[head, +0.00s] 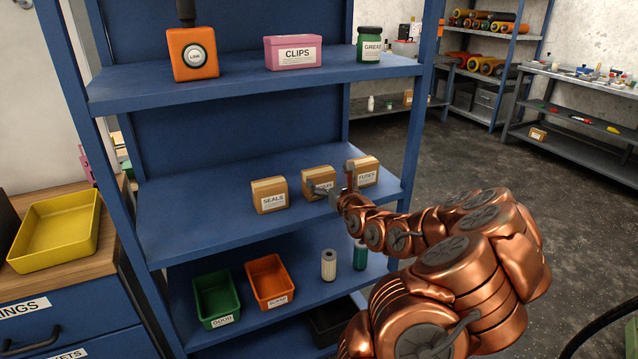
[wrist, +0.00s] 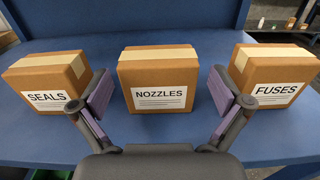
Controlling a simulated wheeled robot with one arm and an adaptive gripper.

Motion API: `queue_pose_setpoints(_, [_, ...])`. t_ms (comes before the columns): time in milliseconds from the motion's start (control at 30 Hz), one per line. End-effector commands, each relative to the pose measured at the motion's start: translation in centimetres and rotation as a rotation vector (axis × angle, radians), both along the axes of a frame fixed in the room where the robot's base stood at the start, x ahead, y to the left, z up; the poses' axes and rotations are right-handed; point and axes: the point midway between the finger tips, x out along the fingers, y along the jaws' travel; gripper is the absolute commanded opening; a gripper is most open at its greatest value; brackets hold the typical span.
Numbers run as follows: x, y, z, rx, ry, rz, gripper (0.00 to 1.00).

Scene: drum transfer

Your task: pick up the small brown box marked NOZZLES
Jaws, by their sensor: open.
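The small brown NOZZLES box (wrist: 157,77) stands upright on the blue middle shelf, centred in the wrist view, label facing me. In the head view the NOZZLES box (head: 316,179) is partly hidden behind my gripper. My gripper (wrist: 160,97) is open, with one finger near the left side of the box and one near the right side. In the wrist view a narrow gap shows between each finger and the box. My gripper (head: 335,186) also shows in the head view at the shelf's front.
A SEALS box (wrist: 47,80) stands left and a FUSES box (wrist: 270,77) right, each close to a finger. The blue middle shelf (head: 215,200) is bare at its left. The upper shelf (head: 240,90) is above, and green and orange bins (head: 268,282) are below.

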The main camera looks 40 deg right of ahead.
Motion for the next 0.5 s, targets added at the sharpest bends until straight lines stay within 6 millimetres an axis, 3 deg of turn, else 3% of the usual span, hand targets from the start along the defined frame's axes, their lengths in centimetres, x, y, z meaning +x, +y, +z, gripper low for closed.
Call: queue_pose_setpoints(500, [4.6,-1.4,0.1,0.001,0.002,0.001,1.0])
